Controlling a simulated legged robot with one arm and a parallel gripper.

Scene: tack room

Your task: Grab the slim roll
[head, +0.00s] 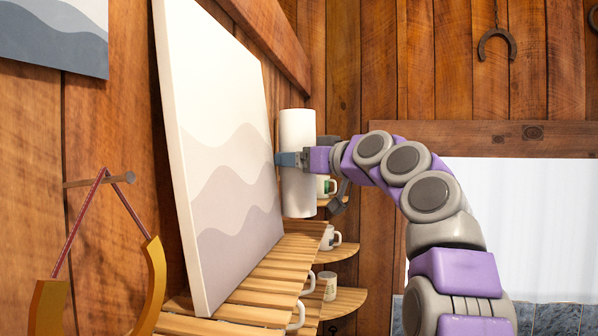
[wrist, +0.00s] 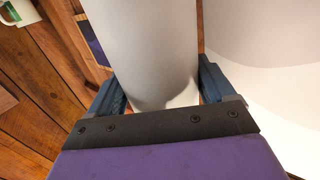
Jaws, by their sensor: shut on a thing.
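The slim roll (head: 298,128) is a tall, plain white cylinder standing upright near the far end of the large wave-pattern canvas in the head view. My gripper (head: 287,159) is shut on it at about mid-height, reaching in from the right. In the wrist view the roll (wrist: 145,45) lies between the two blue fingers of my gripper (wrist: 163,88), one on each side. Its lower end is just above or at the slatted shelf (head: 270,270); I cannot tell whether it touches.
The leaning canvas (head: 215,130) is close to the roll's left. White mugs (head: 331,238) stand on small rounded shelves (head: 345,303) below and beyond. A yellow-ended hanging item (head: 152,280) hangs from a peg at left. A horseshoe (head: 497,45) is on the back wall.

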